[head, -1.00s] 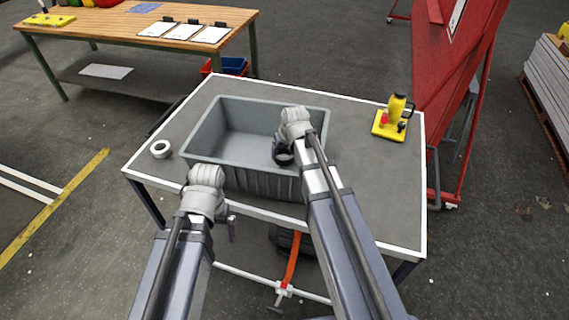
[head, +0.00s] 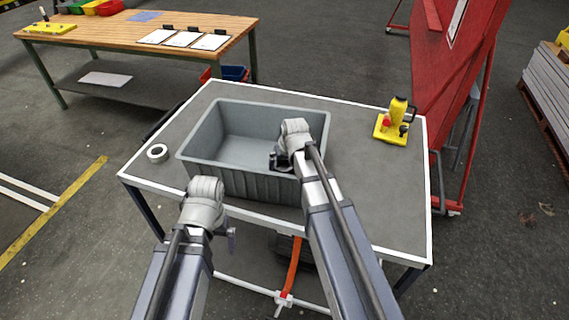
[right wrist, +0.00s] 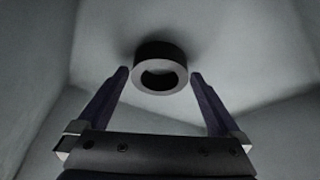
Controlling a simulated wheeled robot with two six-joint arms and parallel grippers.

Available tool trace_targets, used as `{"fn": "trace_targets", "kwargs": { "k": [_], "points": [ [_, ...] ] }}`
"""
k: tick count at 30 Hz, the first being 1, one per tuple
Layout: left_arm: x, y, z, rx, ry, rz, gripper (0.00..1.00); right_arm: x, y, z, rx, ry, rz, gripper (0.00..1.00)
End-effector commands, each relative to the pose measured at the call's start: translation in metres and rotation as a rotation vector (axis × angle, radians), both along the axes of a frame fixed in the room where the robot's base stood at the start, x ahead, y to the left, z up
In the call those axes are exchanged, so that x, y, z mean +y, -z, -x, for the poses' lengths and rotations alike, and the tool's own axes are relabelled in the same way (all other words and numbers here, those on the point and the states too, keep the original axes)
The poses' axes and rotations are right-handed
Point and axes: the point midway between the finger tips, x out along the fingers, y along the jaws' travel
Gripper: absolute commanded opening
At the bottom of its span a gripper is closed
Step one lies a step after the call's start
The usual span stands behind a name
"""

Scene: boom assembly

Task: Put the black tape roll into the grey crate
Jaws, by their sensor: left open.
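The black tape roll (right wrist: 160,51) shows in the right wrist view inside the grey crate (head: 200,166), with a pale ring face towards the camera. My right gripper (head: 280,161) is inside the crate's right part. In the right wrist view its two fingers (right wrist: 160,74) are spread apart, with the roll just beyond and between the tips and a gap on either side. Whether the roll rests fully on the crate's floor is hard to tell. In the head view the roll is hidden by my gripper. My left gripper (head: 231,238) hangs in front of the table, empty.
A white tape roll (head: 157,153) lies on the grey table (head: 360,200) left of the crate. A yellow bottle jack (head: 396,122) stands at the back right. A wooden workbench (head: 120,38) stands behind left.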

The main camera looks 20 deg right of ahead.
Motion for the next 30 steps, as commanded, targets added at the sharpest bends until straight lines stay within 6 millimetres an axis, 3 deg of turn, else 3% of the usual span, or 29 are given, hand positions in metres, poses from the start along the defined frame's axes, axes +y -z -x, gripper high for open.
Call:
{"fn": "trace_targets", "kwargs": {
  "k": [14, 30],
  "points": [
    [0.000, -0.013, 0.000, 0.000, 0.000, 0.000, 1.00, 0.000, -0.013, 0.004, 0.000, 0.000, 0.000, 1.00],
    [0.000, -0.090, 0.000, 0.000, -0.004, 0.001, 1.00, -0.001, -0.090, 0.035, 0.000, 0.000, 0.000, 1.00]
  ]
}}
